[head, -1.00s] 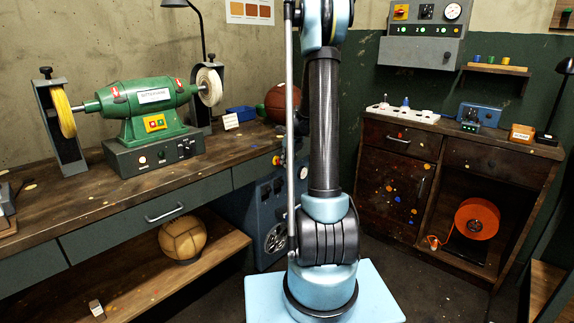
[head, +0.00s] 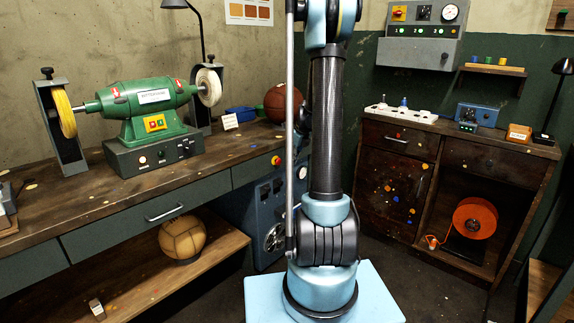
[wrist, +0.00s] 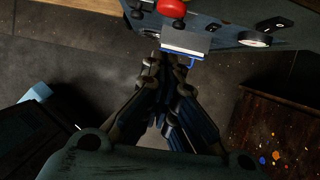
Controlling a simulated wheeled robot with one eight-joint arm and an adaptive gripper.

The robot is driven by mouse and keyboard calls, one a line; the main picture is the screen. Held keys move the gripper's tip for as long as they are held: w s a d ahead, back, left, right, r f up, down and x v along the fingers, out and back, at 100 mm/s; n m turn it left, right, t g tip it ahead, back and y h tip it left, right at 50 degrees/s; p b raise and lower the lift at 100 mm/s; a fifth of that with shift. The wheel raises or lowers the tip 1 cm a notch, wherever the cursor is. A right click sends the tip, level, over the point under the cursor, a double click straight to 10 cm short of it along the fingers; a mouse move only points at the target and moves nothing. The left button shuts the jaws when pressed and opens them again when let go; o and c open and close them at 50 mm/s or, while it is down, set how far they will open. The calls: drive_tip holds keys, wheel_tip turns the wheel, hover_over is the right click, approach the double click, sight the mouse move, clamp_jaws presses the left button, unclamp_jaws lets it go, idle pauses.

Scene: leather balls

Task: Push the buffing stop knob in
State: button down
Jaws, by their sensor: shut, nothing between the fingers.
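A round red knob (wrist: 172,8) stands out from a blue-grey machine panel at the top edge of the wrist view; part of it is cut off. In the head view a red knob with a yellow surround (head: 276,160) shows on the blue machine just left of my arm. No lettering on it can be read. My gripper (wrist: 158,62) is shut and empty in the wrist view, below the knob in the picture. I see no contact between them. In the head view my gripper is hidden.
The blue machine (head: 270,205) also has dials. The workbench (head: 60,205) with the green grinder (head: 150,112) is at left. A dark wooden cabinet (head: 455,160) stands at right.

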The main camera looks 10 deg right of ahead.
drive_tip(key=v, duration=0.7)
drive_tip(key=shift+s, duration=0.1)
drive_tip(key=s+a+r+n+g+h, duration=0.1)
drive_tip(key=s+a+r+n, duration=0.15)
drive_tip(key=s+n, duration=0.65)
drive_tip(key=s+a+r+n, duration=0.1)
drive_tip(key=s+a+n, duration=0.3)
drive_tip(key=s, duration=0.9)
drive_tip(key=s+f+n, duration=0.4)
drive_tip(key=s+n, duration=0.4)
drive_tip(key=s, duration=0.1)
drive_tip(key=s+f+n+h, duration=0.1)
drive_tip(key=s+f+n, duration=0.4)
drive_tip(key=s+n, duration=0.2)
drive_tip(key=s, duration=0.2)
drive_tip(key=shift+s+d+n+h, duration=0.3)
drive_tip(key=shift+s+d+n, duration=0.05)
drive_tip(key=shift+s+n, duration=0.05)
